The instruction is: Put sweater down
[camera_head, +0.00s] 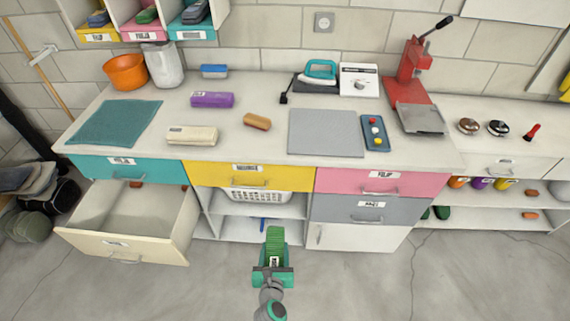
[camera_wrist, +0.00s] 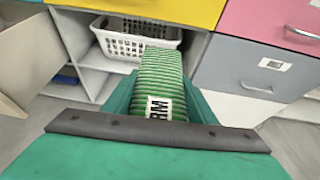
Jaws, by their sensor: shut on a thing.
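My gripper (camera_head: 273,262) is shut on a rolled green striped sweater (camera_head: 275,240) with a white label. It holds the sweater in the air in front of the cabinet, below the yellow drawer. In the wrist view the sweater (camera_wrist: 162,78) points away from me, between the green fingers of my gripper (camera_wrist: 160,100). Beyond it, a white basket (camera_wrist: 116,44) stands on the open shelf under the yellow drawer (camera_head: 235,176). The basket also shows in the head view (camera_head: 260,196). The sweater's far end overlaps the basket in the wrist view.
A cream drawer (camera_head: 125,246) stands pulled out and looks mostly empty at the lower left. Pink (camera_head: 345,181) and grey (camera_head: 345,208) drawers are shut on the right. The worktop holds a teal cloth (camera_head: 115,123), rolled bundles, a grey mat (camera_head: 325,133) and a red press (camera_head: 410,75).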

